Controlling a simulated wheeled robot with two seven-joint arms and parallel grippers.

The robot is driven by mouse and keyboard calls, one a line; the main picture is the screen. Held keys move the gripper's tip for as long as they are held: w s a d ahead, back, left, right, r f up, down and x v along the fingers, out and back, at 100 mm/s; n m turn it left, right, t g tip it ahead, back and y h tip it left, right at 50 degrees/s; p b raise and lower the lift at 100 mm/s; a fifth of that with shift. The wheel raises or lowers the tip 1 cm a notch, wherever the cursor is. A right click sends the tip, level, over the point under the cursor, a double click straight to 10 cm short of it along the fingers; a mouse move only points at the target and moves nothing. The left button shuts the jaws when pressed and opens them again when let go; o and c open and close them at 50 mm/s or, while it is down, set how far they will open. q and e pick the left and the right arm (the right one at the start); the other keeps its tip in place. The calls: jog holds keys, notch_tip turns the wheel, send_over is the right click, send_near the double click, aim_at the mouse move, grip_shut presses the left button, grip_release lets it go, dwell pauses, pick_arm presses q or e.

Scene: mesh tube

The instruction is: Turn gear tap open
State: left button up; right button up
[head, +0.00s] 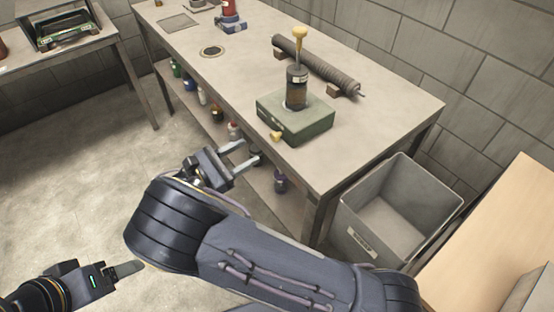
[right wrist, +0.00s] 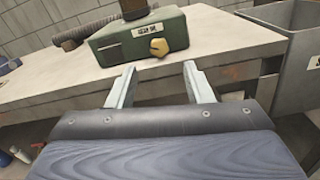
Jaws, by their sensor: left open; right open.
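The gear tap is a small yellow knob (head: 276,136) on the front of a green box (head: 296,118). The box stands on the grey workbench and carries a dark cylinder (head: 296,88) with a yellow-topped rod. In the right wrist view the yellow knob (right wrist: 159,47) is on the box's front face, beside a label, beyond my fingertips. My right gripper (head: 242,155) is open and empty, in front of the bench edge and short of the knob; its two fingers also show in the right wrist view (right wrist: 158,82). My left gripper (head: 130,268) is at the lower left, empty and away from the bench.
A ribbed mesh tube (head: 315,65) lies on supports behind the box on the workbench (head: 385,115). A grey bin (head: 350,220) stands at the bench's right end. Several bottles stand on the shelf below. A red item (head: 229,12) is at the far end.

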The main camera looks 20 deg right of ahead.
aim_at(272, 137)
pick_arm(q)
jog(key=shift+f, duration=0.25)
pick_arm(e)
jog(key=x, duration=0.7)
jog(key=shift+w+d, duration=0.15)
jog(key=shift+d, duration=0.2)
jog(key=c, duration=1)
jog(key=n+p, duration=0.1)
jog(key=p, duration=0.2)
jog(key=n+p, duration=0.2)
jog(key=p, duration=0.1)
jog(key=shift+r, duration=0.4)
jog(key=shift+w+f+n+p, duration=0.1)
jog(key=shift+f+n+p, duration=0.1)
jog(key=shift+n+p, duration=0.6)
pick_arm(q)
notch_tip(272, 137, up, 7)
pick_arm(e)
jog(key=shift+f, duration=0.15)
jog(key=o, duration=1)
